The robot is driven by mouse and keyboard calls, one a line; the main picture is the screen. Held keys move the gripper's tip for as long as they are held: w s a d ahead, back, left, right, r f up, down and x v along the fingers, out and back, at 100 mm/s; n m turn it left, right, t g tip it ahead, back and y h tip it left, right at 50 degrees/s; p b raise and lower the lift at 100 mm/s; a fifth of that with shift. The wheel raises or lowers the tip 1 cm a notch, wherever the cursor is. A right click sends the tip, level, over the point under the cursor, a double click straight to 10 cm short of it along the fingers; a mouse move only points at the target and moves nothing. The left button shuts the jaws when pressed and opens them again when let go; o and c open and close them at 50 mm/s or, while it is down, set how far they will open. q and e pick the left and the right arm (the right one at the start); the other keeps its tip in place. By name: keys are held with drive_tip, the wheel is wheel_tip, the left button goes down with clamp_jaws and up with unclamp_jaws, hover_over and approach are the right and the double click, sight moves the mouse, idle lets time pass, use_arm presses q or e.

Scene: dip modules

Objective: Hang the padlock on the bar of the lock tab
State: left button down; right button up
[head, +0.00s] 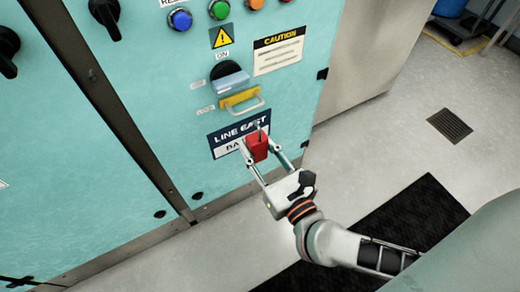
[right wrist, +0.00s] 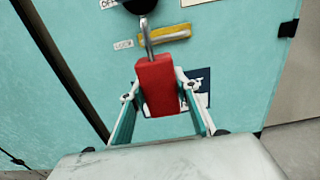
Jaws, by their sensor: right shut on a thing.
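The red padlock (head: 257,146) has a grey shackle pointing up. It also shows in the right wrist view (right wrist: 157,86), its shackle (right wrist: 147,38) rising toward the yellow tab. My right gripper (head: 256,152) is shut on the padlock's red body and holds it in front of the "LINE EAST" label. The yellow lock tab (head: 238,97) sits on the teal panel below the dark rotary switch, with a pale bar (head: 250,109) looping out from it. In the head view the padlock is below the bar and apart from it. My left gripper is not in view.
The teal cabinet (head: 170,90) carries buttons (head: 180,19), a caution sign (head: 279,50) and black knobs (head: 105,12). A dark mat (head: 400,225) and a floor drain (head: 450,125) lie at the right. The space around the bar looks clear.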

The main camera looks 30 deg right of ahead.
drive_tip(key=shift+w+r, duration=0.1)
drive_tip(key=shift+w, duration=1.55)
drive_tip(key=w, duration=0.1)
drive_tip(key=w+f, duration=0.1)
drive_tip(key=w, duration=0.1)
drive_tip(key=shift+w+a+f+b, duration=0.1)
drive_tip(key=shift+w+f+b, duration=0.2)
drive_tip(key=shift+w+f, duration=0.1)
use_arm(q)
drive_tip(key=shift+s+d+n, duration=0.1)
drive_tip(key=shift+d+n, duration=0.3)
